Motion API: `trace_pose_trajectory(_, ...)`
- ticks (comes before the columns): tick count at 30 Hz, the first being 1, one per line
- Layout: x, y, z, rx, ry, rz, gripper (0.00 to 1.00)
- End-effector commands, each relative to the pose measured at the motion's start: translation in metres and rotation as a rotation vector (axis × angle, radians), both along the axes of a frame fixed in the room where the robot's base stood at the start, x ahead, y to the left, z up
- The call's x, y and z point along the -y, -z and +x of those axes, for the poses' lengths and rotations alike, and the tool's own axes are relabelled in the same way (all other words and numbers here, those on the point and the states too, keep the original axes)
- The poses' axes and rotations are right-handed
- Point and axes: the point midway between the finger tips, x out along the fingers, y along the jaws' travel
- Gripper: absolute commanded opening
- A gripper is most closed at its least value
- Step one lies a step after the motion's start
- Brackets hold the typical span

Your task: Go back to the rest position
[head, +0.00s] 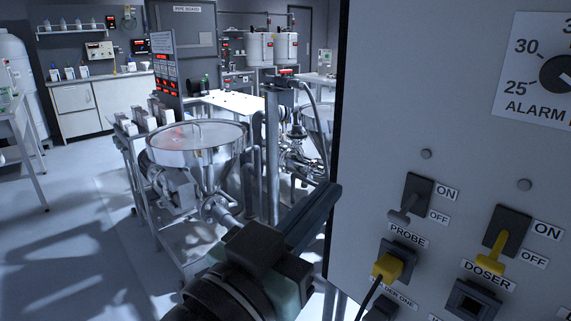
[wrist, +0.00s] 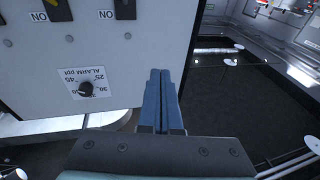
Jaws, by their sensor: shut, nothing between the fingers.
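My gripper (head: 328,192) shows in the head view at the left edge of the grey control panel (head: 375,120). In the wrist view its two blue fingers (wrist: 160,72) lie side by side, closed and empty. They appear beside the panel's edge; I cannot tell whether they touch it. On the panel, the grey PROBE switch lever (head: 400,216) and the yellow DOSER switch lever (head: 494,252) both point down toward OFF. The ALARM dial (head: 556,73) is cut off at the head view's right edge; its black knob also shows in the wrist view (wrist: 86,89).
A steel hopper (head: 198,150) on a metal stand is behind my gripper. A yellow plug (head: 388,267) with a black cable sits in a panel socket, beside an empty socket (head: 470,302). Open floor (head: 75,220) lies at the left. Cabinets (head: 85,105) line the back wall.

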Motion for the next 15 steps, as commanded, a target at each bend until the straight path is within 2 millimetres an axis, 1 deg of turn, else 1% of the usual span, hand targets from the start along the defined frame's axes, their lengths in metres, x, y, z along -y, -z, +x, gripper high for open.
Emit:
trace_pose_trajectory(1, -0.001, -0.016, 0.004, 0.034, -0.065, -0.005, 0.0)
trace_pose_trajectory(4, -0.012, -0.05, 0.009, 0.111, -0.212, -0.033, 0.0)
trace_pose_trajectory(8, -0.028, -0.099, 0.0, 0.248, -0.381, -0.09, 0.0)
trace_pose_trajectory(9, -0.032, -0.114, -0.007, 0.296, -0.426, -0.109, 0.0)
trace_pose_trajectory(11, -0.039, -0.136, -0.019, 0.368, -0.487, -0.14, 0.0)
trace_pose_trajectory(12, -0.042, -0.15, -0.028, 0.418, -0.522, -0.161, 0.0)
trace_pose_trajectory(14, -0.047, -0.169, -0.044, 0.492, -0.572, -0.191, 0.0)
trace_pose_trajectory(15, -0.05, -0.182, -0.056, 0.544, -0.602, -0.212, 0.0)
